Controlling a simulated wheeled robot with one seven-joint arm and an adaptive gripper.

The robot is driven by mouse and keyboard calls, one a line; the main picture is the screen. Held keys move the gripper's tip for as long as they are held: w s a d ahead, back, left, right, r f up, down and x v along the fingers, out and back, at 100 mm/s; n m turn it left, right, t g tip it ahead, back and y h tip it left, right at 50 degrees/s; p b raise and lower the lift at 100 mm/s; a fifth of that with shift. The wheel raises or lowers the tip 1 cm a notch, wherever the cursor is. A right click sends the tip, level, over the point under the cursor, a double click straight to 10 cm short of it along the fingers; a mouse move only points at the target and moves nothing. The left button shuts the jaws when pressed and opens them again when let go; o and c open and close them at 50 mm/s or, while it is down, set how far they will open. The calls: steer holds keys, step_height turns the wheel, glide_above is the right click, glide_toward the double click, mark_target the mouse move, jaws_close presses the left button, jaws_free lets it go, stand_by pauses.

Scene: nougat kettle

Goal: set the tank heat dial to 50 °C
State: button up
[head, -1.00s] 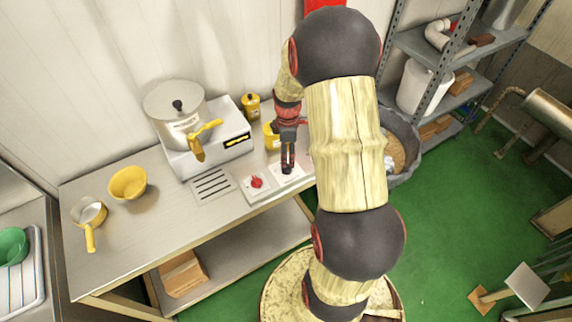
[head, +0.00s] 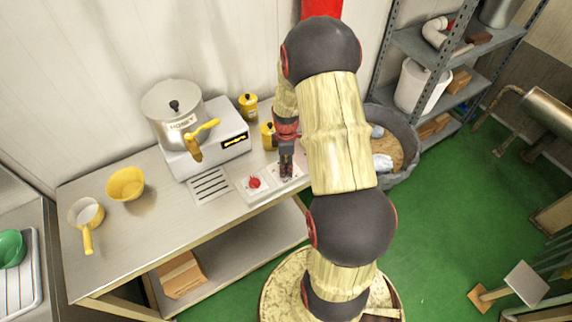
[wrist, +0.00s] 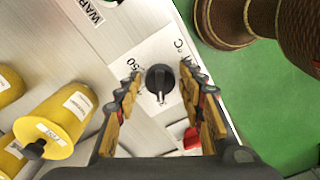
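The tank heat dial (wrist: 160,79) is a small black knob on a white plate (wrist: 155,48) printed with "50" to its upper left and "°C" to its upper right. A pale mark shows at the knob's lower edge in the wrist view; its exact setting is hard to read. My gripper (wrist: 160,75) is open, with one finger on each side of the knob and gaps visible between. In the head view my gripper (head: 286,174) points down over the plate at the table's right end and hides the knob.
A red knob (head: 254,183) on another white plate sits just left of my gripper. A hot plate (head: 220,147) with a honey pot (head: 172,105) stands behind it. Yellow canisters (head: 248,106) stand close by. A grey bin (head: 408,140) is to the right.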

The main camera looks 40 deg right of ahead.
steer(key=c, duration=0.8)
steer(key=shift+m, duration=0.3)
steer(key=m, duration=0.4)
steer(key=shift+a+m, duration=0.1)
steer(key=shift+m, duration=0.2)
steer(key=m, duration=0.5)
steer(key=shift+a+m, duration=0.1)
steer(key=shift+m, duration=0.2)
steer(key=m, duration=0.6)
steer(key=shift+a, duration=0.1)
steer(key=m, duration=0.7)
steer(key=shift+w+a, duration=0.1)
steer(key=shift+w, duration=0.05)
